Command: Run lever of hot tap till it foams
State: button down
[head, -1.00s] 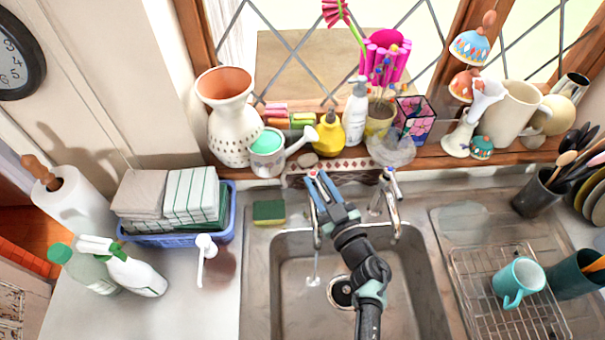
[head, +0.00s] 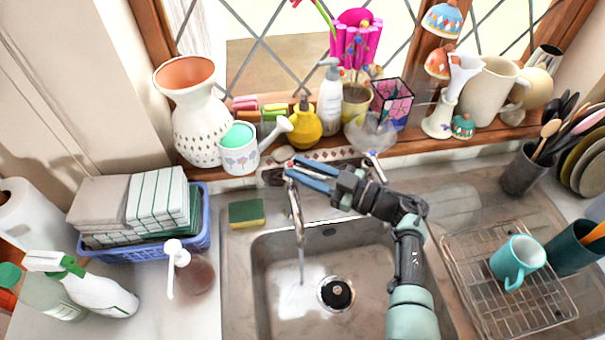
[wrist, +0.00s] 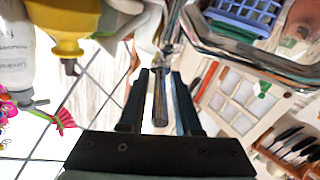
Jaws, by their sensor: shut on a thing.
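The left tap (head: 296,208) stands at the back of the sink (head: 262,285), and a water stream (head: 301,262) falls from it. A whitish patch shows on the basin floor where the water lands; I cannot tell whether it is foam. My gripper (head: 289,174) is at the top of this tap, coming from the right, shut on its lever. In the wrist view the slim metal lever (wrist: 160,102) lies between the two dark fingers (wrist: 160,88).
A yellow-green sponge (head: 246,212) lies left of the sink, beside a soap pump bottle (head: 178,268) and blue basket (head: 165,246). A watering can (head: 240,158) and yellow bottle (head: 305,125) stand on the sill close behind the tap. A wire rack (head: 500,300) is at right.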

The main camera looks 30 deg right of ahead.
aim_at(303, 169)
dwell(0.3)
jog(key=c, duration=0.9)
grip_release()
jog(key=shift+o, duration=0.2)
notch_tip(303, 169, up, 10)
jog(key=shift+p, duration=0.75)
